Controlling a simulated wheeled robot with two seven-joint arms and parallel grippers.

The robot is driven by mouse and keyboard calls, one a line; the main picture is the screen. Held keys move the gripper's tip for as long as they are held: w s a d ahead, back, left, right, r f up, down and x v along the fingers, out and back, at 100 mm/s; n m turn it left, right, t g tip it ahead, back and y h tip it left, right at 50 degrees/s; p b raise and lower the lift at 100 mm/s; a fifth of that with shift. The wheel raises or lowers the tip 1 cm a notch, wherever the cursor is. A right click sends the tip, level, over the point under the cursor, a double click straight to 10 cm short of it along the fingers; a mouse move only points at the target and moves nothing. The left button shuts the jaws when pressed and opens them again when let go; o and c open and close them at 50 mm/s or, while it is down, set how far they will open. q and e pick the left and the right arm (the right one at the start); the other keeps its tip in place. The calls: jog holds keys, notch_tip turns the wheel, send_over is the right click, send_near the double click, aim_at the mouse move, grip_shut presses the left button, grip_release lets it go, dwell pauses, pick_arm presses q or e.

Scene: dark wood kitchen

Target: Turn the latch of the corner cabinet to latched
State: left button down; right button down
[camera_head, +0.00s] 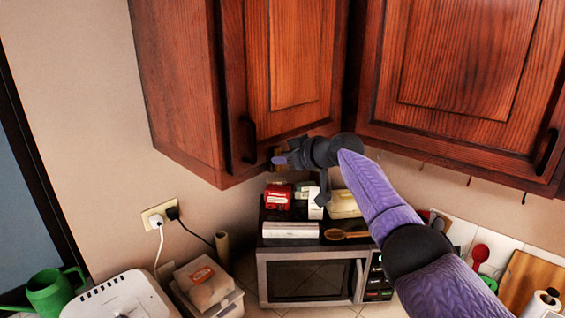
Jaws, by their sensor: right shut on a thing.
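The corner cabinet (180,90) is dark red-brown wood and hangs on the wall at upper left. Its door (295,55) appears closed, with a black handle (248,140) near the lower left edge. A small brass-coloured latch (278,153) shows at the door's bottom edge, right of the handle. My right gripper (284,159) reaches it from the right and is shut on it. The fingers partly cover the latch, so I cannot tell which way it is turned. My left gripper is not in view.
A second wall cabinet (470,50) hangs close on the right. Below stands a microwave (310,277) with a red box (278,195), a white box and a wooden spoon (345,234) on top. A wall socket (158,214) and green watering can (50,290) are at lower left.

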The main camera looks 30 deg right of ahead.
jog(key=shift+d+f+m, duration=0.1)
jog(key=shift+d+m, duration=0.05)
jog(key=shift+m, duration=0.25)
jog(key=shift+y, duration=0.3)
jog(key=c, duration=0.5)
grip_release()
jog(key=shift+c, duration=0.2)
jog(key=b+v, duration=0.5)
jog(key=v, duration=0.5)
jog(key=shift+w, duration=0.1)
